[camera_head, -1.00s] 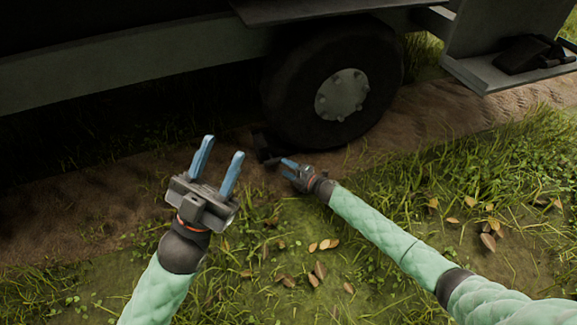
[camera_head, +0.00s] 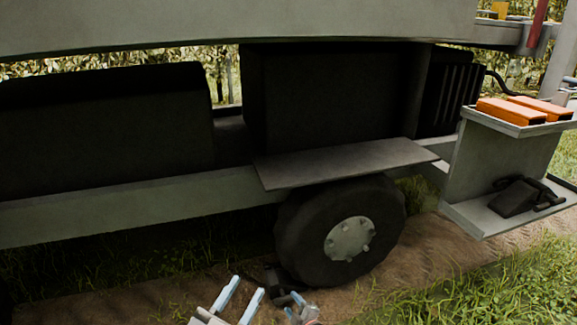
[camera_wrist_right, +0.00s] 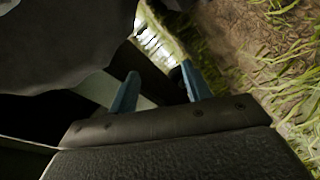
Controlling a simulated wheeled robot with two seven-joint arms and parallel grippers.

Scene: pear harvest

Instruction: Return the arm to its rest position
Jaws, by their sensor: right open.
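My left gripper (camera_head: 249,285) is at the bottom edge of the head view. Its two pale blue fingers stand apart with nothing between them. My right gripper (camera_head: 292,308) is just right of it, low in front of the wheel and mostly cut off by the frame edge. In the right wrist view my right gripper (camera_wrist_right: 160,70) has its two blue fingers apart, and no object shows between them. Most of both arms is out of the head view.
A vehicle with a dark wheel (camera_head: 300,235) and a grey step plate (camera_head: 345,163) stands ahead. At the right, a shelf (camera_head: 463,215) carries a dark tool (camera_head: 515,197); orange boxes (camera_head: 510,110) sit above. Grass (camera_head: 480,290) is open at lower right.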

